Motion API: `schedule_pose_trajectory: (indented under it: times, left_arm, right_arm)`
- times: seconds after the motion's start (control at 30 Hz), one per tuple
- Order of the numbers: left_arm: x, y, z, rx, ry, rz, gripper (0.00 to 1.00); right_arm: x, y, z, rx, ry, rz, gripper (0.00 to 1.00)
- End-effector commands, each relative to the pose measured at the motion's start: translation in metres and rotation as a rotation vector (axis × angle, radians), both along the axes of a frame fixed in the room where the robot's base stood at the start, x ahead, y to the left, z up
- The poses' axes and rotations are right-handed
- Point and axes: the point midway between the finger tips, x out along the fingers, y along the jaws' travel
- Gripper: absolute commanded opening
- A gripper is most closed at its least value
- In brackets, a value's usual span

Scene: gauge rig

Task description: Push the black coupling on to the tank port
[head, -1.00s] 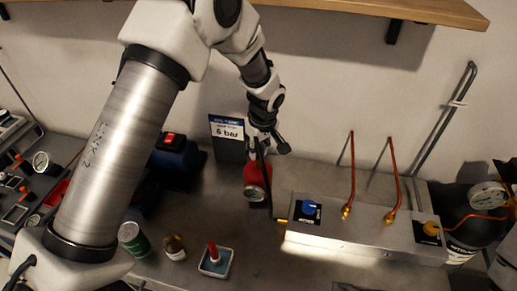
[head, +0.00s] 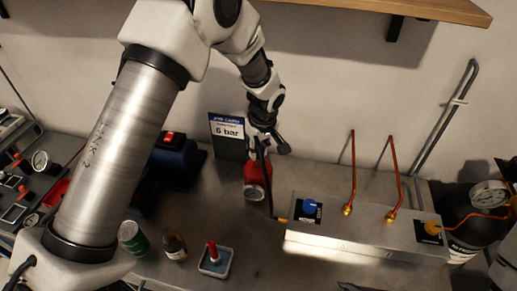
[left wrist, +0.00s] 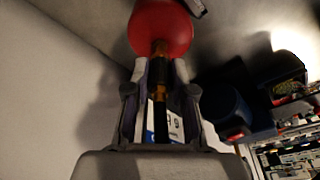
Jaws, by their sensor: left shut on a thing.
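The small red tank (head: 256,174) with a round gauge stands on the grey bench left of the metal block in the head view. In the left wrist view the red tank (left wrist: 160,28) is just ahead of my fingers, with a brass-coloured port (left wrist: 160,48) facing them. My left gripper (head: 260,148) is above the tank. In the left wrist view my left gripper (left wrist: 160,78) is shut on the black coupling (left wrist: 158,72), which lines up with the port. I cannot tell whether it is fully seated. My right gripper is not in view.
A metal block (head: 355,238) with a blue knob, a yellow knob and copper pipes stands close on the right. A 6 bar sign (head: 228,132) stands behind. A green can (head: 131,238), a brown bottle (head: 174,247) and a small tray (head: 215,262) are in front.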

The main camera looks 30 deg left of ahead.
Motion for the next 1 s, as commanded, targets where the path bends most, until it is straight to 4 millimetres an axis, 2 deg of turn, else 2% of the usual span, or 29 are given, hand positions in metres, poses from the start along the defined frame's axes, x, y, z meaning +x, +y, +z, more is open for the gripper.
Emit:
schedule_pose_trajectory:
  times: [0.5,1.0]
  left_arm:
    - [0.0,0.0,-0.017,0.0,-0.001,0.0,0.0]
    - [0.0,0.0,-0.018,0.0,-0.001,0.0,0.0]
  right_arm:
    - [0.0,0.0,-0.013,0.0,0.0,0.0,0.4]
    - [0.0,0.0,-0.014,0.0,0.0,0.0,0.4]
